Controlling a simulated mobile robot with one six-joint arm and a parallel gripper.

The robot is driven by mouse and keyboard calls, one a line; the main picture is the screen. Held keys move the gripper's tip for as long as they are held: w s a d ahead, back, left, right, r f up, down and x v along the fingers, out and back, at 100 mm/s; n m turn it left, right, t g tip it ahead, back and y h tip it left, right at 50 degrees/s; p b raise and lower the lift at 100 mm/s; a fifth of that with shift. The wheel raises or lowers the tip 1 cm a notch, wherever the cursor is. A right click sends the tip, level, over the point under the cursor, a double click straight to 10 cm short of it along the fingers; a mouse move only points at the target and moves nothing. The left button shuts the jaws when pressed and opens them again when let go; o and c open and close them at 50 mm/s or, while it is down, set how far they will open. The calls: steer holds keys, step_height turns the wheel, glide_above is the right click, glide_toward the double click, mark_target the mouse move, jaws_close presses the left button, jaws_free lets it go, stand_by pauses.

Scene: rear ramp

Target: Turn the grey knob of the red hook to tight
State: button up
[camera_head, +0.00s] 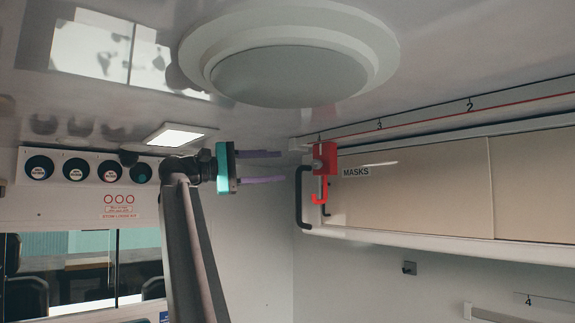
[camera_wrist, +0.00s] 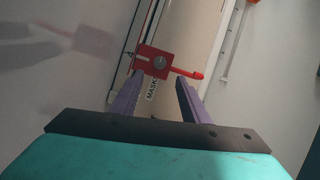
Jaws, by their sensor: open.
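The red hook (camera_head: 328,157) hangs from the rail below the ceiling at the right, at the left end of the cabinet. Its curved red tip points down. Its grey knob (camera_head: 317,165) shows on the block's left face. In the wrist view the red hook (camera_wrist: 148,60) lies ahead, beyond the fingertips, with the grey knob (camera_wrist: 159,62) on the face toward me. My gripper (camera_head: 281,167) is open and empty, with purple fingers pointing right toward the hook. A gap shows between the fingertips and the hook in the head view. In the wrist view my gripper (camera_wrist: 160,78) has the knob roughly between its fingers.
A cabinet (camera_head: 430,185) labelled MASKS runs right from the hook. A black handle (camera_head: 300,197) curves just below and left of the hook. The numbered rail (camera_head: 440,117) runs along the ceiling. A round ceiling fixture (camera_head: 290,75) is overhead. The space below is clear.

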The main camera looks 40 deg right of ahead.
steer(key=v, duration=0.3)
steer(key=shift+w+a+p, duration=0.2)
steer(key=shift+a+p, duration=0.1)
steer(key=shift+a, duration=0.05)
